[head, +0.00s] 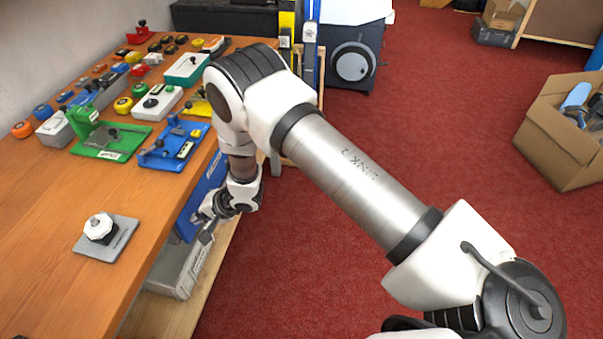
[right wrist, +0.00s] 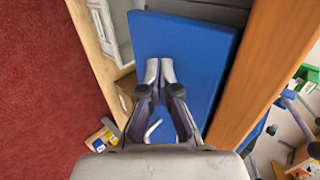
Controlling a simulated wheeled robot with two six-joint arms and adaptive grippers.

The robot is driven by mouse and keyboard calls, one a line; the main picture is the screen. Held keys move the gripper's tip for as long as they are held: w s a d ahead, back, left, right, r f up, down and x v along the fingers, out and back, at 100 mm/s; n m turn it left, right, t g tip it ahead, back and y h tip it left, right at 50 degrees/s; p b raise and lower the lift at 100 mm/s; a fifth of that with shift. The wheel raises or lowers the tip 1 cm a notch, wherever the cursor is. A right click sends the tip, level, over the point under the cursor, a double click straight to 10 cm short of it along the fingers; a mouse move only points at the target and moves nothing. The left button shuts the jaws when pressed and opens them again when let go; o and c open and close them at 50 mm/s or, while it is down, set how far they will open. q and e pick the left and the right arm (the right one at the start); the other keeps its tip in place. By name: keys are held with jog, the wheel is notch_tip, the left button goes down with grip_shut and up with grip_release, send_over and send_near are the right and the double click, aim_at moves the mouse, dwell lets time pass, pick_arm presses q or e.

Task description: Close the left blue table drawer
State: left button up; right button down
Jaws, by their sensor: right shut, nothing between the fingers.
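The blue drawer (head: 203,192) shows under the right edge of the wooden bench, partly hidden by my right gripper. In the right wrist view its flat blue face (right wrist: 185,38) fills the middle, beside the wooden bench edge. My right gripper (right wrist: 160,68) is shut and empty, with its fingertips at the blue face; whether they touch it I cannot tell. In the head view the right gripper (head: 200,218) is low beside the bench. A bent grey bar (right wrist: 152,130), perhaps a handle, shows near the fingers. How far the drawer stands out is unclear. My left gripper is out of view.
The bench top (head: 50,210) carries several coloured tools and a grey plate (head: 105,245) with a white knob. A grey box (head: 178,272) sits on the low shelf. A cardboard box (head: 550,150) stands on the red carpet at right. The carpet beside the bench is clear.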

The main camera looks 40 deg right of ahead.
jog(key=shift+w+a, duration=0.55)
jog(key=shift+w, duration=0.15)
jog(key=shift+r, duration=0.1)
